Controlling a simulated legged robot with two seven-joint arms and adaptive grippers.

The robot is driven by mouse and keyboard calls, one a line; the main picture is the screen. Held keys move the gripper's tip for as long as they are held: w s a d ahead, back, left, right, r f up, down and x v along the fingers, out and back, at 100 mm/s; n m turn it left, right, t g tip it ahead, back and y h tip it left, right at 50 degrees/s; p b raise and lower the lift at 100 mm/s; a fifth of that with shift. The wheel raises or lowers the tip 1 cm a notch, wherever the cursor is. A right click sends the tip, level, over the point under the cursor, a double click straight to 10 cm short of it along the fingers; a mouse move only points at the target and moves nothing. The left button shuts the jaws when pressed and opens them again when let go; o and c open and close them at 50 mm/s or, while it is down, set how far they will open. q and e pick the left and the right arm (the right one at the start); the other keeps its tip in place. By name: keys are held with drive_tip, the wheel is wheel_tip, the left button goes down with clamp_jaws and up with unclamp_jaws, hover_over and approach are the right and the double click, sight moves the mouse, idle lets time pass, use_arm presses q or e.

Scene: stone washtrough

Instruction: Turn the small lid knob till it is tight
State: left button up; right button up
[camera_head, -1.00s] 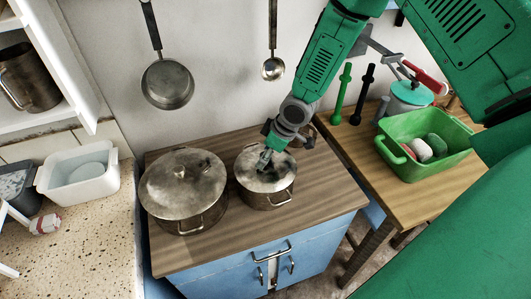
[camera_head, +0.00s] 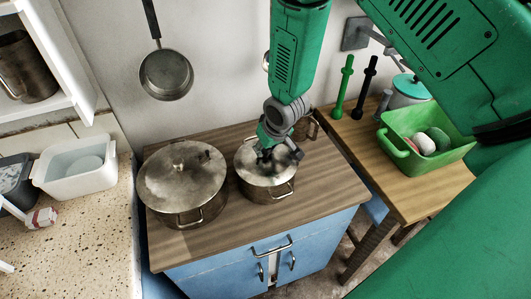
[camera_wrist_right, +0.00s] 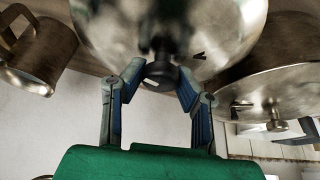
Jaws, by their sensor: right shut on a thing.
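The smaller metal pot (camera_head: 268,184) stands on the wooden cabinet top with its lid on. My right gripper (camera_head: 265,158) reaches down from above to the middle of this lid and covers its knob in the head view. In the right wrist view the dark lid knob (camera_wrist_right: 162,73) sits between the two fingertips of my right gripper (camera_wrist_right: 160,85), which is shut on it. The lid (camera_wrist_right: 215,25) fills the top of that view. My left gripper is not in view.
A larger lidded pot (camera_head: 183,183) stands close to the left of the smaller pot. A metal mug (camera_wrist_right: 38,52) is behind. A green tub (camera_head: 425,142) is on the right table. The cabinet top's front right (camera_head: 325,190) is clear.

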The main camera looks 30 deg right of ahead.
drive_tip(key=m+h, duration=0.1)
drive_tip(key=m, duration=0.3)
drive_tip(key=shift+a+r+m+h, duration=0.1)
drive_tip(key=shift+m+h, duration=0.3)
drive_tip(key=m+g+h, duration=0.1)
drive_tip(key=m, duration=0.2)
drive_tip(key=shift+m, duration=0.4)
drive_tip(key=o, duration=0.9)
